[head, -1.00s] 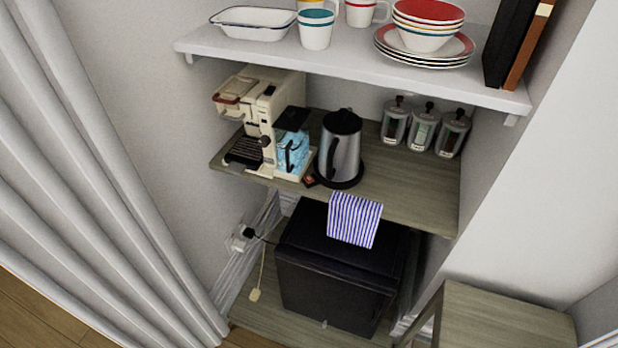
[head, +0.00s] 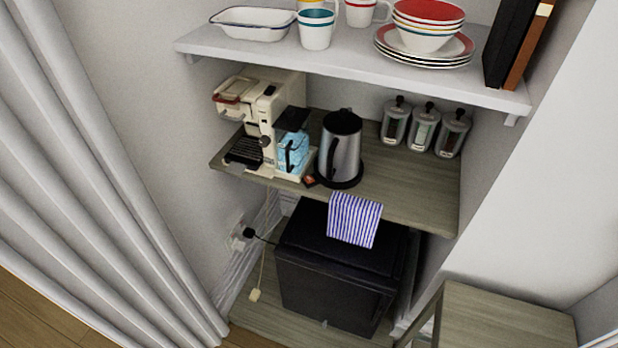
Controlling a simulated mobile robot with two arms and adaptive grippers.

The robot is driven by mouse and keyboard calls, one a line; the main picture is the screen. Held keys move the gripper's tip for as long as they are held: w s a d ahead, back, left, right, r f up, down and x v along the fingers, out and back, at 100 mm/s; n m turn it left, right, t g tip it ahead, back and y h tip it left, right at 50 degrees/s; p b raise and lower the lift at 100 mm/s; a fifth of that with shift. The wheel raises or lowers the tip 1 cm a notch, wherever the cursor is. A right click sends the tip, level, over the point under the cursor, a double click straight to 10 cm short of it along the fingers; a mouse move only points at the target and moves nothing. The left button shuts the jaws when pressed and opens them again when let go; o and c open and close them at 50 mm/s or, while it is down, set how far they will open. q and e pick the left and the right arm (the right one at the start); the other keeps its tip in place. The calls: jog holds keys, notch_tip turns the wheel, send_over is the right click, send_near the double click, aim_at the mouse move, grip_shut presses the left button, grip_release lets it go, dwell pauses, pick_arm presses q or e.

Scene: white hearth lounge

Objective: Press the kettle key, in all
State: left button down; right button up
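A steel kettle (head: 345,155) with a black lid and black handle stands upright on its dark round base, on the wooden middle shelf. Its handle is on the left side. A small orange-brown piece at the left edge of the base (head: 311,181) is too small to make out; I cannot tell whether it is the key. Neither of my grippers is in view.
A cream coffee machine (head: 262,125) stands close left of the kettle. Several lidded jars (head: 424,128) stand at the back right. A striped cloth (head: 354,219) hangs over the shelf's front edge, above a black cabinet (head: 335,285). A white shelf (head: 350,65) with dishes overhangs.

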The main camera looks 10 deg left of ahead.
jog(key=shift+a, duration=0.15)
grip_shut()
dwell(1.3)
